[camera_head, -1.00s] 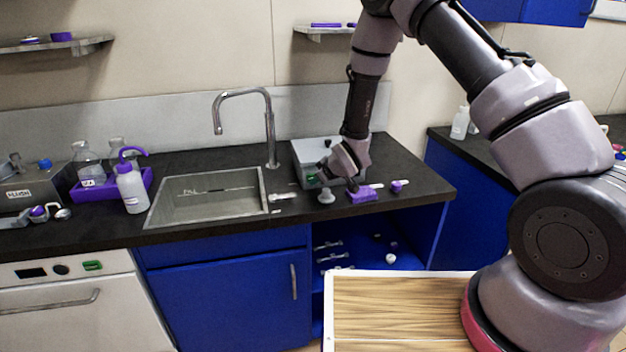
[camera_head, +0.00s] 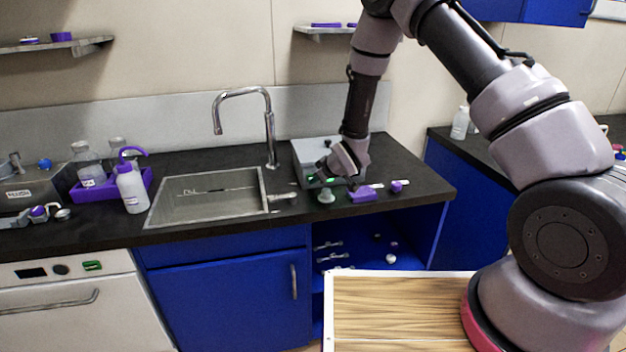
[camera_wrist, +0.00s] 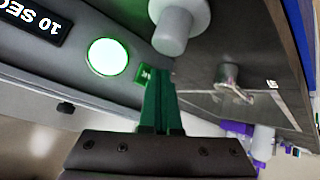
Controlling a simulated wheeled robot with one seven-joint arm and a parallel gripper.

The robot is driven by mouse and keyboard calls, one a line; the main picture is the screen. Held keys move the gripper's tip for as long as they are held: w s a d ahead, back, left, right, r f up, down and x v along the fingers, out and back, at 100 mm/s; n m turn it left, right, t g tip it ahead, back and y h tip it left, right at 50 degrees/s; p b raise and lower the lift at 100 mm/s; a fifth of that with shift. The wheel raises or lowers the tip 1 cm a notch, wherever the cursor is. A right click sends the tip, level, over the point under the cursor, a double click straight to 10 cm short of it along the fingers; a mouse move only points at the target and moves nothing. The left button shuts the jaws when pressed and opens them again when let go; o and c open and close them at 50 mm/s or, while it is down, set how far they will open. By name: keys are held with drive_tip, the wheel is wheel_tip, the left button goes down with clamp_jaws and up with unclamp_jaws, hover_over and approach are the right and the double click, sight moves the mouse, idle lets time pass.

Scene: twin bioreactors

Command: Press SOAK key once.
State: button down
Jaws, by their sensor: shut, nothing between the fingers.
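A grey box-shaped device (camera_head: 308,152) stands on the dark counter right of the sink. In the wrist view its sloping front has a dark display (camera_wrist: 35,20) reading "10 SEC" and a round, brightly lit green disc (camera_wrist: 108,57). A small green key or label (camera_wrist: 143,75) lies beside the disc, mostly covered by my fingers; I cannot read its lettering. My gripper (camera_wrist: 161,80) is shut and empty, its tips at or very near that green piece. I cannot tell whether they touch. In the head view my wrist hides part of the device's front.
A grey knob-like piece (camera_wrist: 178,28) is close beside my fingertips. The sink (camera_head: 205,195) and tap (camera_head: 270,130) are to the left. A purple block (camera_head: 362,194) and a small purple item (camera_head: 398,186) lie to the right. A purple tray with bottles (camera_head: 90,192) is far left.

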drive_tip(key=shift+s+d, duration=0.2)
drive_tip(key=shift+s, duration=0.5)
drive_tip(key=shift+s+d, duration=0.2)
drive_tip(key=shift+s, duration=0.6)
drive_tip(key=shift+s+d, duration=0.25)
drive_tip(key=shift+s, duration=0.55)
drive_tip(key=shift+s+d, duration=0.2)
drive_tip(key=shift+s, duration=0.6)
drive_tip(key=d+r+m+h, duration=0.1)
drive_tip(key=d+r+m, duration=0.2)
drive_tip(key=d+r, duration=0.45)
drive_tip(key=s+d+r+m+h, duration=0.15)
drive_tip(key=d+r, duration=0.25)
drive_tip(key=r, duration=0.7)
drive_tip(key=d+r+m+h, duration=0.1)
drive_tip(key=d+r+m, duration=0.3)
drive_tip(key=r, duration=0.5)
drive_tip(key=s+d+r+m, duration=0.2)
drive_tip(key=s+d+r, duration=0.1)
drive_tip(key=s, duration=0.5)
drive_tip(key=s+d+r+m, duration=0.2)
drive_tip(key=s+d+r, duration=0.2)
drive_tip(key=s+r, duration=0.2)
drive_tip(key=s+d+r+m, duration=0.2)
drive_tip(key=s+d+r, duration=0.2)
drive_tip(key=s, duration=0.5)
drive_tip(key=shift+s+r+g, duration=0.3)
drive_tip(key=shift+r+g, duration=0.1)
drive_tip(key=shift+r, duration=0.25)
